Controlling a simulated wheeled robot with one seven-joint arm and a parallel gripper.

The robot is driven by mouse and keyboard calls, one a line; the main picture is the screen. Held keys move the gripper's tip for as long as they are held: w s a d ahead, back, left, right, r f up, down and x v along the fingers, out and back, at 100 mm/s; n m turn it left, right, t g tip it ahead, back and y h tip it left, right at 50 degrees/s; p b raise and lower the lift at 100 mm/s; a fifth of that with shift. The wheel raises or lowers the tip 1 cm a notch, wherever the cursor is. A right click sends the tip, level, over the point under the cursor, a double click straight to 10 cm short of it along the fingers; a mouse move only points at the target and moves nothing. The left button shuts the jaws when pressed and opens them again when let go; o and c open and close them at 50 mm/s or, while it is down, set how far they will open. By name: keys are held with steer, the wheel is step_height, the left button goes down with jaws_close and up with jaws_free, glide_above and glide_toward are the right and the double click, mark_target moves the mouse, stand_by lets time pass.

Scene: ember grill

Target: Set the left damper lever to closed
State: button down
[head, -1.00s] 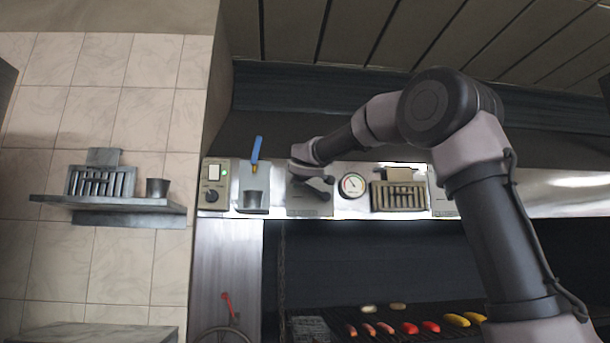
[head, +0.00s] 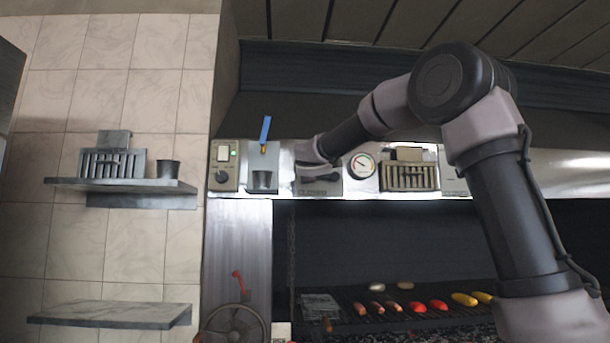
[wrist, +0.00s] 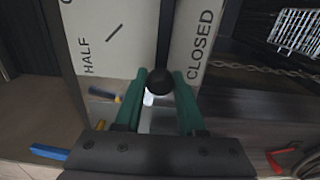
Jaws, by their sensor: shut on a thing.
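The left damper plate (head: 306,188) is on the steel hood panel, with my gripper (head: 325,174) in front of it. In the wrist view the pale plate (wrist: 110,20) shows the words HALF and CLOSED. The lever's dark rod stands between the HALF mark and CLOSED, nearer to CLOSED. The lever's black round knob (wrist: 186,82) lies between the green fingertips of my gripper (wrist: 160,88), which is shut on it. The plate's other markings are out of view or hidden.
Right of the plate are a round gauge (head: 362,165), a slatted vent (head: 410,177) and another plate (head: 453,182). Left are a blue-handled tool (head: 265,131) in a holder and a switch box (head: 224,166). Food (head: 438,305) lies on the grill below.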

steer(key=shift+f, duration=0.2)
steer(key=c, duration=0.5)
jaws_free()
steer(key=shift+s+r, duration=0.1)
steer(key=shift+s, duration=0.1)
steer(key=s, duration=1)
steer(key=shift+s, duration=0.25)
